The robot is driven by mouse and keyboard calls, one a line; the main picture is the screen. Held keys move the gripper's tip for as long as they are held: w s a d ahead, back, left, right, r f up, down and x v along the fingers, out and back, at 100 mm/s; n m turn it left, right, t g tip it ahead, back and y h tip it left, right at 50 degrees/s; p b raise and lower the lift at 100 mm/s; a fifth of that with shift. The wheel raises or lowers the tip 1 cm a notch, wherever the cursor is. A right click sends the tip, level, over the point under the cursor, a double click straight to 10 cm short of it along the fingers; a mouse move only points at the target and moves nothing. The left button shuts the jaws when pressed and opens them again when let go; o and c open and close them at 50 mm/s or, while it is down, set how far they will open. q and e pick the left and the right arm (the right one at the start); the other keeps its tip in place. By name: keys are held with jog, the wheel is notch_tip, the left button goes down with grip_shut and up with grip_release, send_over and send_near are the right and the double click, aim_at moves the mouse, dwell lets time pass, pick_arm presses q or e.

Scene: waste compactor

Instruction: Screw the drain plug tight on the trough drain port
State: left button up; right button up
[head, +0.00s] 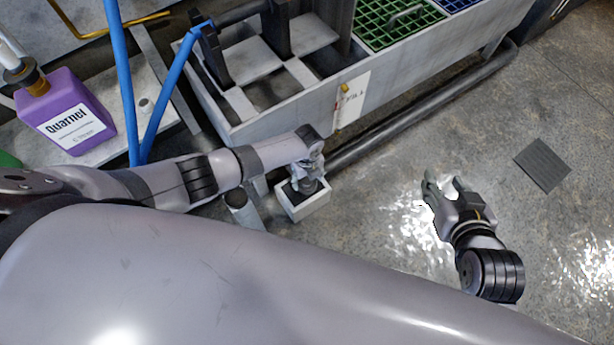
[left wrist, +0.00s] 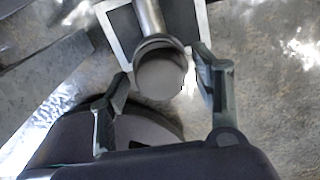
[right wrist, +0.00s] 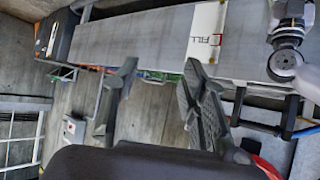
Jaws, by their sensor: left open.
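In the left wrist view, a round grey cap-like piece (left wrist: 160,76), apparently the drain plug at the trough drain port, sits at the end of a short grey pipe (left wrist: 148,18). I cannot tell port from plug, or how tight it is. My left gripper (left wrist: 158,74) is open, with one finger on each side of the round piece; contact is not clear. In the head view, my left gripper (head: 308,172) is below the trough's (head: 300,112) near corner and hides the port. My right gripper (head: 443,188) is open and empty above the floor.
A white-rimmed box (head: 306,208) with a dark inside stands on the floor under my left gripper. A dark pipe (head: 425,108) runs along the trough's foot. A purple Quarnel jug (head: 66,118) and blue hoses (head: 172,88) are at left. The floor at right is mostly clear.

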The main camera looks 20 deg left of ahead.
pick_arm(q)
jog(key=shift+n+p, duration=0.45)
jog(key=shift+n, duration=1.75)
pick_arm(e)
jog(key=shift+s+d+f+g+h, duration=0.15)
jog(key=shift+s+d+f+g, duration=0.1)
jog(key=shift+s+f+g, duration=0.4)
jog(key=shift+s+d+f+g+h, duration=0.1)
jog(key=shift+s+d+f+g, duration=0.25)
jog(key=shift+s, duration=0.45)
jog(key=shift+s+d+f+g+h, duration=0.15)
jog(key=shift+s+d+f+g, duration=0.05)
jog(key=shift+s+f+g, duration=0.4)
jog(key=shift+s, duration=0.1)
